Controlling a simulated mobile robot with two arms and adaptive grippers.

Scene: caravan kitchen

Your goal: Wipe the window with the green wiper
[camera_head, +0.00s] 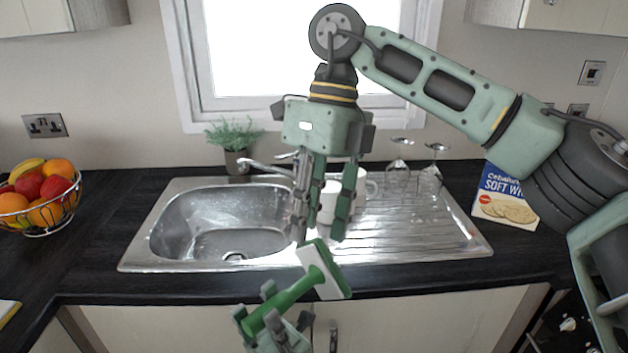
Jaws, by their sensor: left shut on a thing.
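The window (262,50) is a bright pane in a white frame behind the sink. My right arm crosses in front of its right part. The green wiper (290,293) has a green handle and a green and white head, which points up and to the right. My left gripper (262,318) is at the bottom of the view, shut on the wiper's handle, in front of the counter's front edge. My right gripper (318,237) hangs fingers down in front of the sink area, open and empty. The wiper's head is just below its fingertips in the picture.
A steel sink (160,262) with tap and drainer is set in the dark counter. A potted plant (237,142), white mugs (329,200) and upturned glasses (398,165) stand behind or on it. A fruit basket (38,222) is left, a cracker box (503,197) right.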

